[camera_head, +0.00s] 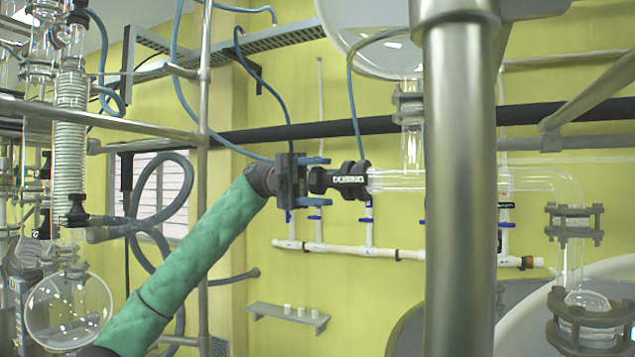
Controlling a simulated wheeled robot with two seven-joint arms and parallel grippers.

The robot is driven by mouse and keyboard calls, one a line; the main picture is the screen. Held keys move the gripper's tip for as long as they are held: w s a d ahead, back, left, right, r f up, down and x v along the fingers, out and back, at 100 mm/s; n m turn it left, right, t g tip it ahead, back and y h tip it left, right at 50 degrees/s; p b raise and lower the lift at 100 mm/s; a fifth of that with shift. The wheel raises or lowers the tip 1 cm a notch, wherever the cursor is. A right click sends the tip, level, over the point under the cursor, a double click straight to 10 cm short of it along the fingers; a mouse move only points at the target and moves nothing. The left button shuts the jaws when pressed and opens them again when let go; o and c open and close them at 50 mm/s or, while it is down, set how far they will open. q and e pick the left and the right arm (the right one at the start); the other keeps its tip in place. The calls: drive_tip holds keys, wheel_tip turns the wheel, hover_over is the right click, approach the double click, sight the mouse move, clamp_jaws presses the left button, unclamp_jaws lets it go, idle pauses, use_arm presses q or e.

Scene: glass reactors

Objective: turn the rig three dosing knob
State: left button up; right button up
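The black dosing knob (347,180), with white "DOSING" lettering, sits on the left end of a horizontal glass tube (397,181) in the centre of the head view. My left gripper (317,181), on the green-sleeved arm, comes up to it from the left. Its two blue fingers lie above and below the knob's left end, with a small gap showing on each side. The gripper looks open, and I see no clear contact. My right gripper is not in view.
A thick steel post (458,200) stands close in front, right of the knob, hiding part of the glass tube. A large glass vessel (375,35) hangs above. A round flask (68,308) is at lower left. A white pipe with blue valves (350,250) runs along the yellow wall.

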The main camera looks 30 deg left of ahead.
use_arm(q)
drive_tip(key=shift+o, duration=0.9)
drive_tip(key=shift+w+a, duration=0.1)
drive_tip(key=shift+a, duration=0.1)
drive_tip(key=p+v, duration=0.1)
drive_tip(key=v, duration=0.6)
drive_tip(key=shift+a+p, duration=0.2)
drive_tip(key=shift+p, duration=0.15)
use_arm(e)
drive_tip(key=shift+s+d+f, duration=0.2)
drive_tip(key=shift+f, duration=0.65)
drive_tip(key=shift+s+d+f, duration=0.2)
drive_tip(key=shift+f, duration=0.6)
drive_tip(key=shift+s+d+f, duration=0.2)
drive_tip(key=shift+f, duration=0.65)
use_arm(q)
drive_tip(key=shift+w, duration=0.1)
